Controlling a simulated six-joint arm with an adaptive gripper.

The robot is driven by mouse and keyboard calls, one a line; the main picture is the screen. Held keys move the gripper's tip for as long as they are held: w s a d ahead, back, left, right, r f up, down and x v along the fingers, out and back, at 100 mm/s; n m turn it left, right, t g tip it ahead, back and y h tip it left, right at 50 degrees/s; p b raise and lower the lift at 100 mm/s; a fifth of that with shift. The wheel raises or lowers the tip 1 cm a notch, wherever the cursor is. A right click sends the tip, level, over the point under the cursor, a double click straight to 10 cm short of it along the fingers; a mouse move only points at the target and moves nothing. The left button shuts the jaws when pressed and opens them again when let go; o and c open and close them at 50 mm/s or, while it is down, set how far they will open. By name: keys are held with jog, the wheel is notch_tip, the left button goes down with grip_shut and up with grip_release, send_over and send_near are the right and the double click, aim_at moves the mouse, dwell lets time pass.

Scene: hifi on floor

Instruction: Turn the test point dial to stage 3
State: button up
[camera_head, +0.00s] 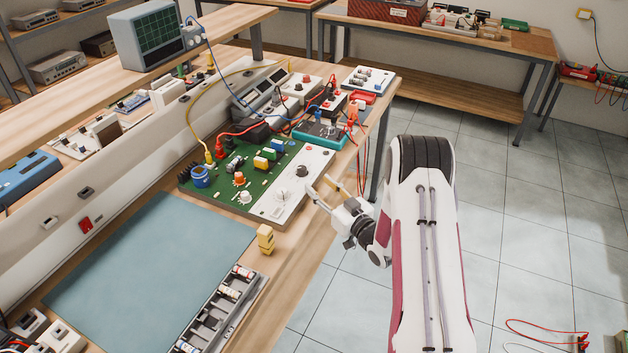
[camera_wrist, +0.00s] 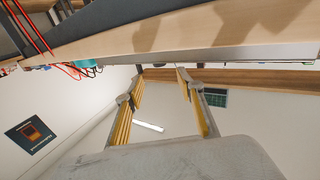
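A green circuit board (camera_head: 222,172) with a white panel strip (camera_head: 312,160) lies on the wooden bench. An orange knob (camera_head: 239,179) and a white knob (camera_head: 245,197) are on the green part. The labels are too small to read, so I cannot tell which is the test point dial. My gripper (camera_head: 324,190) is open and empty, beside the strip at the bench's front edge. The wrist view shows its spread fingers (camera_wrist: 159,84); no knob is visible there.
The bench edge (camera_wrist: 190,50) runs close above the fingers in the wrist view. Red, yellow and blue cables and a teal meter (camera_head: 320,131) crowd the board's far end.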

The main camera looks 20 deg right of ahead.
aim_at(305, 171)
jog(key=shift+w+a, duration=0.1)
jog(key=shift+w, duration=0.3)
jog(key=shift+w, duration=0.1)
jog(key=shift+x, duration=3.8)
grip_shut()
